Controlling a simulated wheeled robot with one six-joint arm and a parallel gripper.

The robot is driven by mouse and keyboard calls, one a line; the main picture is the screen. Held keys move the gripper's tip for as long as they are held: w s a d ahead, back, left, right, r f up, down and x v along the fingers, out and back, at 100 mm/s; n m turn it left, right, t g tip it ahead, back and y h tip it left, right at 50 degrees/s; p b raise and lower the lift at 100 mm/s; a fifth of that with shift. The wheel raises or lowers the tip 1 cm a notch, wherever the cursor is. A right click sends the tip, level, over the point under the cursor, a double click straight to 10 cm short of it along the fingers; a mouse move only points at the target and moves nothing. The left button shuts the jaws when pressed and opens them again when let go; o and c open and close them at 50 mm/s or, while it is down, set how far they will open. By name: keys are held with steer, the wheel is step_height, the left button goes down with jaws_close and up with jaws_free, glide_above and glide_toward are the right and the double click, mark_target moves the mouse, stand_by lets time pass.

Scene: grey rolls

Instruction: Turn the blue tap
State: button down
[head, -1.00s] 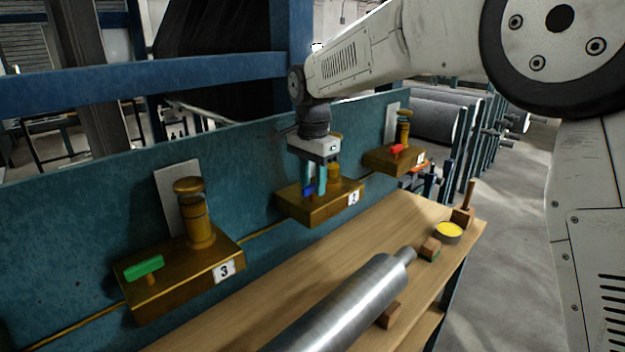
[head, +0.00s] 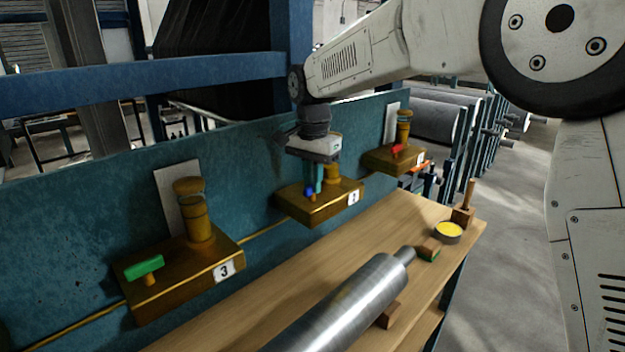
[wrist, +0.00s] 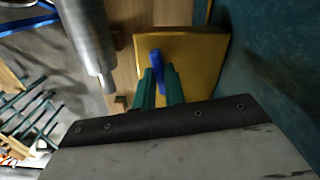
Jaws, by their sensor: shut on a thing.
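The blue tap (head: 309,191) sits on the middle brass block (head: 325,206), which carries a label with a number that looks like 2. My gripper (head: 315,180) points down over this block, with its teal fingers at the tap. In the wrist view the blue handle (wrist: 157,58) stands out beyond the fingertips, and my gripper (wrist: 160,72) is shut on it. The fingers hide part of the handle and its stem. A brass post stands just behind the fingers on the same block.
A green tap (head: 145,267) on block 3 is at the left, a red tap (head: 397,148) on another block at the right. A steel roller (head: 345,305) lies on the wooden bench (head: 240,310). A yellow tin (head: 448,232) stands near the bench's right end. The teal panel (head: 80,220) is close behind.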

steer(key=n, duration=1.1)
steer(key=shift+n, duration=1.8)
steer(key=shift+r, duration=0.1)
steer(key=c, duration=1.5)
jaws_free()
steer(key=shift+o, duration=0.2)
step_height(320, 180, up, 8)
steer(key=shift+f, duration=0.15)
